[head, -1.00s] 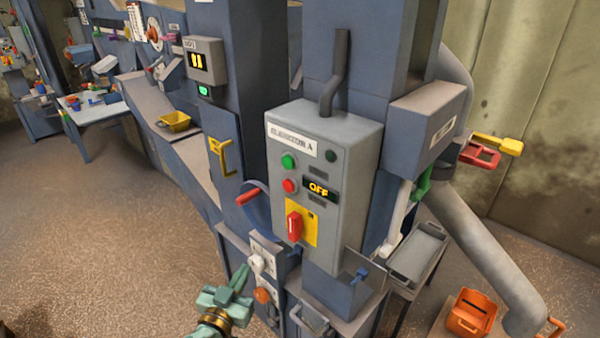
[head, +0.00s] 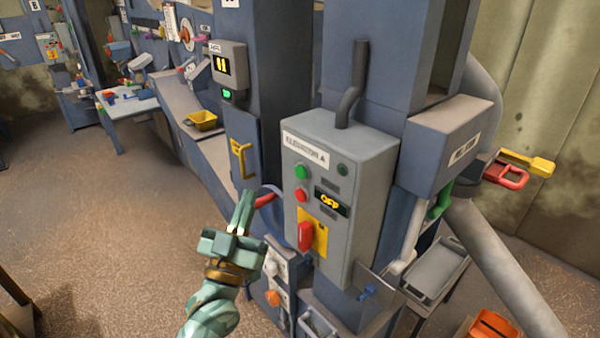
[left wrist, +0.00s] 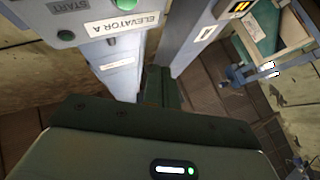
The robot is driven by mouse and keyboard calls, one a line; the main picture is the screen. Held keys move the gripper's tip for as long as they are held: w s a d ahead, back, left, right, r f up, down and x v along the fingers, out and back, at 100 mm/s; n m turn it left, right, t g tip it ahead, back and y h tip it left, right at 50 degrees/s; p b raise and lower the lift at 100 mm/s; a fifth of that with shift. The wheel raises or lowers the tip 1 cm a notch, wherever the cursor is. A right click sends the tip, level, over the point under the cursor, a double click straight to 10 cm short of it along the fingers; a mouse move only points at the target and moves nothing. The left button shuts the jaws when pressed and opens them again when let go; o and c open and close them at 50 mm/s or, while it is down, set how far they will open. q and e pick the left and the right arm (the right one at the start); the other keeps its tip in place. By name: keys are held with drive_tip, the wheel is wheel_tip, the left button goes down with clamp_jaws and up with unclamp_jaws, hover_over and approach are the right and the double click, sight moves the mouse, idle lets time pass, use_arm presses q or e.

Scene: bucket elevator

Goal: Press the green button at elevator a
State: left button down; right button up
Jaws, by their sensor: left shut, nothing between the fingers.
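The grey control box labelled ELEVATOR A (head: 340,235) is on the blue elevator column in the head view. On its front are a green button (head: 302,172), a red button (head: 301,195) just below, a display reading OFF (head: 332,203) and a red switch (head: 306,236) on a yellow plate. My left gripper (head: 245,197) is shut and empty, left of the box and lower than the green button, apart from it. In the left wrist view the ELEVATOR A label (left wrist: 122,24) and a green button (left wrist: 66,35) show at the top left. My right gripper is not in view.
A yellow handle (head: 240,160) and a small display box (head: 228,65) are on the column to the left. White and orange knobs (head: 273,298) sit below the box. A grey tray (head: 435,270) stands at right. Open floor lies left.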

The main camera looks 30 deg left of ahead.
use_arm(q)
drive_tip(key=shift+w+d, duration=0.1)
drive_tip(key=b, duration=0.2)
approach(296, 166)
wheel_tip(296, 166, up, 3)
drive_tip(key=w+a, duration=0.2)
drive_tip(key=shift+w+d+r, duration=0.15)
drive_tip(key=shift+w, duration=0.25)
drive_tip(key=shift+w+d+r, duration=0.1)
drive_tip(key=shift+w+d, duration=0.05)
drive_tip(key=shift+w, duration=0.25)
idle(1.2)
drive_tip(key=shift+w+d, duration=0.15)
drive_tip(key=shift+w, duration=0.2)
drive_tip(key=shift+w+d, duration=0.15)
drive_tip(key=shift+w, duration=0.3)
idle(0.7)
drive_tip(key=shift+s, duration=0.1)
drive_tip(key=shift+s+a+p, duration=0.3)
drive_tip(key=shift+s+p, duration=0.25)
drive_tip(key=shift+s, duration=0.2)
